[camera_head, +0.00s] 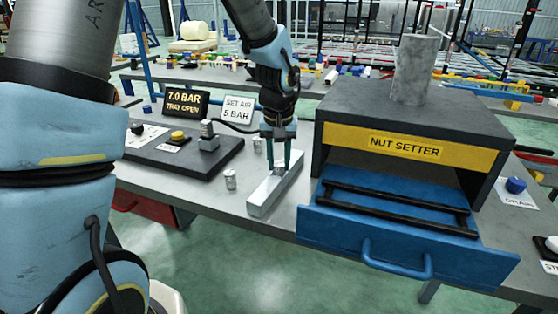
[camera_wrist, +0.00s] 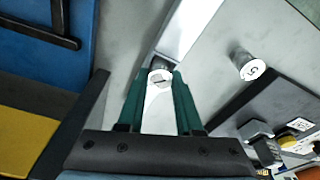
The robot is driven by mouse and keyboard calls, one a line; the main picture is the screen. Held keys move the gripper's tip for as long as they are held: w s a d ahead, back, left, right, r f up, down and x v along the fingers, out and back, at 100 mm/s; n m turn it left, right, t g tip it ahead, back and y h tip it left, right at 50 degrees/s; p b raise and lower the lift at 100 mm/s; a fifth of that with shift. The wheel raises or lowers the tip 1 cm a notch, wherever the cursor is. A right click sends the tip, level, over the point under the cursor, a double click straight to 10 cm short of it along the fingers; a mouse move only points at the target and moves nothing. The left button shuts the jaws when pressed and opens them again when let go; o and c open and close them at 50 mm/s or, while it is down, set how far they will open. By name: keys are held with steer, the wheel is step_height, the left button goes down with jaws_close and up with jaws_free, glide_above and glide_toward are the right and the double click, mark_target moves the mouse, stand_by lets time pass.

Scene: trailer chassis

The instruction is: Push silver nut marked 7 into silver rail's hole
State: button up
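The silver rail (camera_head: 266,194) is a long bar lying on the grey table, left of the nut setter; it also shows in the wrist view (camera_wrist: 193,25). My gripper (camera_head: 278,168) points down over the far part of the rail. In the wrist view, its green fingers (camera_wrist: 162,78) close on both sides of a small silver nut (camera_wrist: 159,76) at the rail. The mark on that nut's top is too small to read surely. The rail's hole is hidden under the nut and fingers. I cannot tell how deep the nut sits.
Another silver nut (camera_head: 230,180) stands left of the rail, with a mark in the wrist view (camera_wrist: 251,69). The nut setter (camera_head: 400,140), with an open blue drawer (camera_head: 335,232), stands right. A dark control board (camera_head: 190,158) and signs (camera_head: 187,104) are at left.

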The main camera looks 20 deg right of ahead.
mark_target(279, 177)
steer(key=o, duration=0.4)
steer(key=shift+r, duration=0.1)
step_height(279, 177, up, 12)
steer(key=s+b, duration=0.1)
steer(key=s, duration=0.1)
steer(key=a+f+n, duration=0.1)
steer(key=a+f, duration=0.2)
steer(key=a, duration=0.7)
steer(key=s+a+f+n, duration=0.1)
steer(key=a+f, duration=0.3)
steer(key=a, duration=0.6)
steer(key=a+f+n, duration=0.2)
steer(key=a+f, duration=0.1)
steer(key=a, duration=0.7)
steer(key=shift+s+f+y, duration=0.2)
steer(key=shift+s+y, duration=0.1)
steer(key=shift+s, duration=0.1)
